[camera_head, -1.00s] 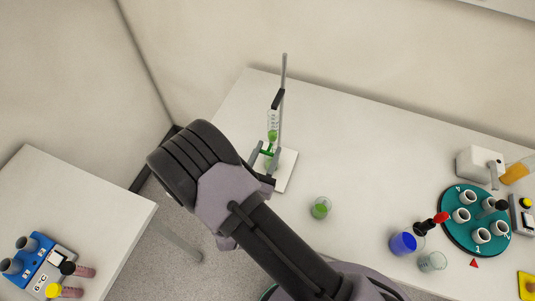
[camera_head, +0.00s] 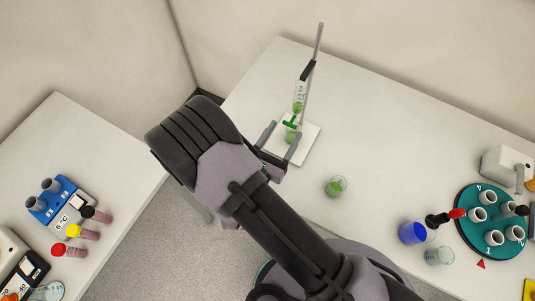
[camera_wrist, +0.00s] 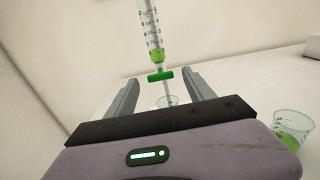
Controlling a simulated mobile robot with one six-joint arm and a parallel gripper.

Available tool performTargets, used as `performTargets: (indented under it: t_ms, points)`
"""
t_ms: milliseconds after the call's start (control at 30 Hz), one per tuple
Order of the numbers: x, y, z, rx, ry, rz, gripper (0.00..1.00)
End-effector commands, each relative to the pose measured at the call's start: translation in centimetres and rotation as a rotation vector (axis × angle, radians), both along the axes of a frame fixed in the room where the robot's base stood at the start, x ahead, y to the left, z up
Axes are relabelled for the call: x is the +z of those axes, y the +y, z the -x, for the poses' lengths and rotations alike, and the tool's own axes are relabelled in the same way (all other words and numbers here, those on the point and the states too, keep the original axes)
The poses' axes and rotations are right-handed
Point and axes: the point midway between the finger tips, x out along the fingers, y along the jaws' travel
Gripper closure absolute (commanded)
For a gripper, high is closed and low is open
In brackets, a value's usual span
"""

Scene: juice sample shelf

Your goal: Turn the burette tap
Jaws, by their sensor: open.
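The burette (camera_head: 299,97) is a clear graduated tube with green liquid, clamped upright on a metal stand (camera_head: 313,70) with a white base. Its green tap (camera_head: 289,124) has a crossbar handle. In the wrist view the tap (camera_wrist: 160,76) sits at the lower end of the burette (camera_wrist: 150,25), with the handle lying across. My gripper (camera_head: 280,138) is open around the tap's line, one finger on each side. In the wrist view the tap appears between and slightly beyond the fingertips of my gripper (camera_wrist: 163,83). No contact shows. A clear vessel (camera_wrist: 168,101) stands below the tap.
A beaker with green liquid (camera_head: 336,187) stands right of the stand. Farther right are a blue cup (camera_head: 412,233), a clear beaker (camera_head: 438,256) and a teal carousel (camera_head: 466,220). A blue tube block (camera_head: 62,203) is on the left table.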

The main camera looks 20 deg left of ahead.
Motion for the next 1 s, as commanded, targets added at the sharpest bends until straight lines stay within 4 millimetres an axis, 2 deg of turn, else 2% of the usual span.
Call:
performTargets:
  t_ms: [33, 200, 300, 400, 600, 1000]
  points:
    - [0.0, 0.4, 1.7, 0.009, 0.000, 0.001, 0.38]
    - [0.0, 0.8, 7.3, 0.010, -0.001, 0.000, 0.38]
    - [0.0, 0.9, 10.0, 0.007, -0.001, -0.001, 0.38]
    - [0.0, 1.0, 11.9, 0.005, -0.001, -0.001, 0.38]
    - [0.0, 1.0, 13.3, 0.001, 0.000, -0.001, 0.38]
    - [0.1, 0.8, 12.9, -0.021, 0.003, -0.011, 0.38]
